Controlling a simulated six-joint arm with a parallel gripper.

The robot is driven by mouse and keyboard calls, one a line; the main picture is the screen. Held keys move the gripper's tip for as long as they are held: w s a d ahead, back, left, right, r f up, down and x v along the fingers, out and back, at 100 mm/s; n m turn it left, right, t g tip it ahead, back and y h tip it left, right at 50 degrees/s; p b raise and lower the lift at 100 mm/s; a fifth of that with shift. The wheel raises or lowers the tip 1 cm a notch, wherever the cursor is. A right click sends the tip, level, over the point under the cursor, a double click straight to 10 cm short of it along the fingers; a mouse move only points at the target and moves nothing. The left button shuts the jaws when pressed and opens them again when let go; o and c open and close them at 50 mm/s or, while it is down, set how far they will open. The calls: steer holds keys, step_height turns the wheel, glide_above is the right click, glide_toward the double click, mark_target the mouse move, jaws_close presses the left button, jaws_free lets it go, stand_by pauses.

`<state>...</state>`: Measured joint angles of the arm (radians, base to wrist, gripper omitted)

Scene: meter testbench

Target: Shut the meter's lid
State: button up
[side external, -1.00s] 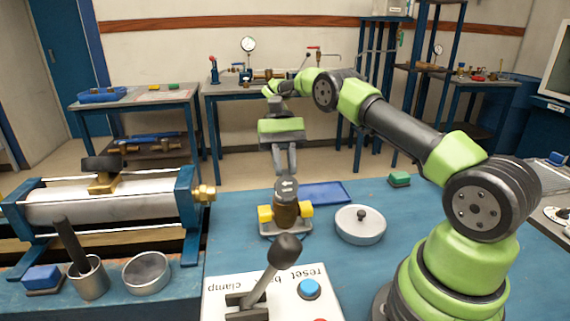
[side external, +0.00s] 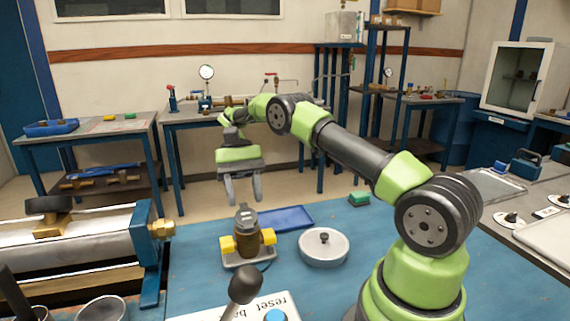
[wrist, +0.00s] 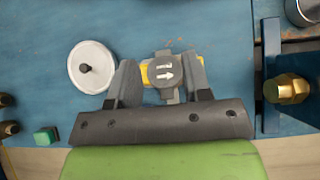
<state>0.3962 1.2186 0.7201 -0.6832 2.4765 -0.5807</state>
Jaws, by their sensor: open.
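The meter (side external: 247,241) stands upright on a small grey base, with a brown body and yellow fittings on both sides. Its grey lid (side external: 245,218) lies over the top of the body; I cannot tell whether it is fully flush. In the wrist view the lid (wrist: 163,68) appears as a dark grey disc with a white mark and arrow, between my fingers. My gripper (side external: 244,200) is open and empty, pointing down just above the meter. The wrist view shows its fingers (wrist: 160,65) spread to either side of the lid.
A pale round dish with a dark knob (side external: 324,248) stands right of the meter. A blue tray (side external: 287,219) lies behind it, and a green block (side external: 359,199) farther right. A lever (side external: 244,284) rises in front. A cylinder with a brass fitting (side external: 161,228) is at left.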

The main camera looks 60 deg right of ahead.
steer(key=shift+a+r, duration=0.1)
steer(key=shift+s+a+r+t+h, duration=0.15)
steer(key=shift+s+a+t+h, duration=0.3)
steer(key=shift+t+h, duration=0.2)
steer(key=shift+s+a+r+t+h, duration=0.15)
steer(key=shift+s+a+t+h, duration=0.2)
steer(key=shift+t+h, duration=0.3)
step_height(320, 180, up, 10)
steer(key=s+a+t+h, duration=0.2)
steer(key=s+t+h, duration=0.1)
steer(key=t+h, duration=0.1)
steer(key=s+a+r+n+t+y, duration=0.1)
steer(key=s+a+r+n+t, duration=0.1)
steer(key=s, duration=0.5)
steer(key=s+a+r+n+t+y, duration=0.1)
steer(key=s+a+r+n+t, duration=0.2)
steer(key=s+a, duration=0.3)
steer(key=shift+s+r+t, duration=0.3)
steer(key=shift+s+t, duration=0.25)
steer(key=shift+t, duration=0.35)
